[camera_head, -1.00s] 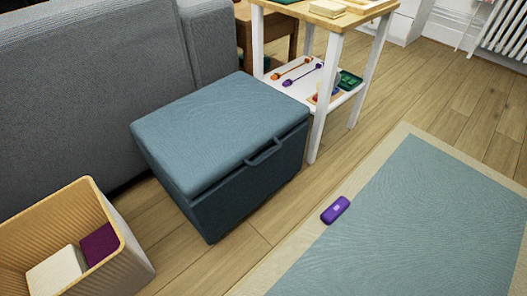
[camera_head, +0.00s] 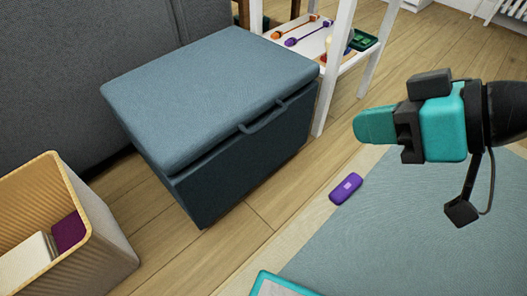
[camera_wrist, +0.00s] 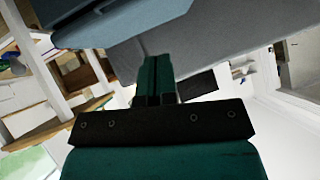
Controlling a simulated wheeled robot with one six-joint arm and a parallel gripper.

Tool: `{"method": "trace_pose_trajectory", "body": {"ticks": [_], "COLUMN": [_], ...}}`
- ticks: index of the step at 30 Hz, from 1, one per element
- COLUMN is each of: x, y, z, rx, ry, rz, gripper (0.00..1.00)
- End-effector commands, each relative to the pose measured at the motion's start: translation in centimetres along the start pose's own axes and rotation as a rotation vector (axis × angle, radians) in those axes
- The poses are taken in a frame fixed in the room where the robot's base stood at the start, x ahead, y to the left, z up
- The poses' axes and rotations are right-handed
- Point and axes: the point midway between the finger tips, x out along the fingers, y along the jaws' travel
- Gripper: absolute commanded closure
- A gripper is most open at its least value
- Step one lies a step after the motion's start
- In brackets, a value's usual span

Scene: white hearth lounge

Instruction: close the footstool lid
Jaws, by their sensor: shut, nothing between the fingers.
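The blue-grey footstool (camera_head: 225,165) stands in front of the grey sofa in the head view. Its padded lid (camera_head: 205,90) lies down over the box, with a thin dark gap along the front edge. A handle loop (camera_head: 265,118) is on the lid's front edge. My gripper (camera_head: 358,126) is teal, shut and empty, in the air to the right of the footstool and apart from it. In the wrist view the gripper's fingers (camera_wrist: 155,68) are together, and the footstool lid (camera_wrist: 120,22) shows at the top.
A white shelf table (camera_head: 335,60) stands close behind the footstool at right. A purple case (camera_head: 345,188) lies at the edge of the rug (camera_head: 400,240). A teal-edged object (camera_head: 280,284) shows at the bottom.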

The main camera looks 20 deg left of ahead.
Motion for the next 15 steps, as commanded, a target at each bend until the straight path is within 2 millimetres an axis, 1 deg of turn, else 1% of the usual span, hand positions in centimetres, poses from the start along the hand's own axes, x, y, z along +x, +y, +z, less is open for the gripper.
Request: {"method": "trace_pose_trajectory", "body": {"ticks": [1,3,6,9,12,15], "x": [4.1,6.9,9.9,11.7,12.5,12.9], "y": [1.0,1.6,2.7,3.7,4.2,4.5], "z": [2.5,2.9,3.5,4.1,4.3,4.0], "rx": [-0.039,-0.095,-0.144,-0.171,-0.186,-0.191], "ry": [0.074,0.182,0.302,0.375,0.415,0.431], "rz": [-0.011,0.003,0.049,0.101,0.139,0.157], "gripper": [1.0,1.0,1.0,1.0,1.0,1.0]}}
